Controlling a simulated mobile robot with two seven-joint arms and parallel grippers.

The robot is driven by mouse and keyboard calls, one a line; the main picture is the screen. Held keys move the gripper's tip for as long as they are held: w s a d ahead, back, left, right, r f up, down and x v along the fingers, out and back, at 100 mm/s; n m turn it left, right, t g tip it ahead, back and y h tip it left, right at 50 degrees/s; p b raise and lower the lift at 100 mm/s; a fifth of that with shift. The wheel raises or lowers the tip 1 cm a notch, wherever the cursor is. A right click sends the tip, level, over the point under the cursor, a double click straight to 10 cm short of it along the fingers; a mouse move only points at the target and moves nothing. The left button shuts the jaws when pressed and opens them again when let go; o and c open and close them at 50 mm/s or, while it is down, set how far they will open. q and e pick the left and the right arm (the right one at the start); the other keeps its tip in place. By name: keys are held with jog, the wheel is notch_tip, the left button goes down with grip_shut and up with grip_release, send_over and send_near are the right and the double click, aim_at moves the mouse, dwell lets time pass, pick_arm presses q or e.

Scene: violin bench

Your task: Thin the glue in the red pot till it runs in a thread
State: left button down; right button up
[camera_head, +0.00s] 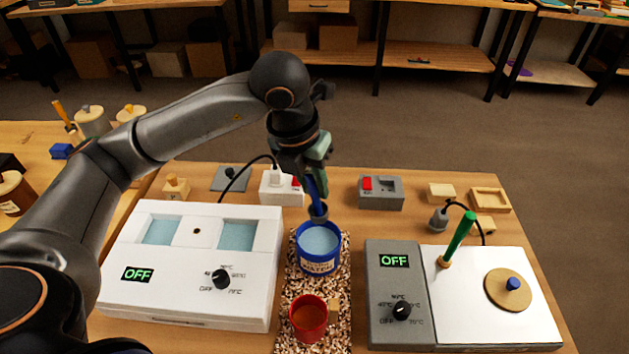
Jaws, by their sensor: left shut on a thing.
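The red pot (309,333) stands at the front of a speckled mat, with brown-orange glue (308,314) inside. A blue pot labelled water (319,264) stands behind it, with pale blue water (318,240) in it. My left gripper (316,174) is shut on the blue handle of a small ladle (319,212). I cannot tell whether the cup touches the rim or holds water. My right gripper is not in view.
A white two-well bath (190,290) reading OFF stands left. A grey control box (394,285) reading OFF and a white plate (520,270) stand right, with a green-handled brush (461,238) and round wooden lid (508,290). A switch box (381,192) and socket block (281,190) stand behind.

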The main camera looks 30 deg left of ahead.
aim_at(314, 210)
pick_arm(q)
notch_tip(314, 210, down, 7)
jog(key=b, duration=0.4)
jog(key=shift+r+b, duration=0.1)
jog(key=shift+b, duration=0.3)
notch_tip(314, 210, down, 3)
jog(key=b, duration=0.2)
jog(key=shift+b, duration=0.4)
jog(key=shift+f+b, duration=0.65)
jog(key=shift+f, duration=0.05)
jog(key=shift+f+b, duration=0.4)
jog(key=shift+f, duration=0.05)
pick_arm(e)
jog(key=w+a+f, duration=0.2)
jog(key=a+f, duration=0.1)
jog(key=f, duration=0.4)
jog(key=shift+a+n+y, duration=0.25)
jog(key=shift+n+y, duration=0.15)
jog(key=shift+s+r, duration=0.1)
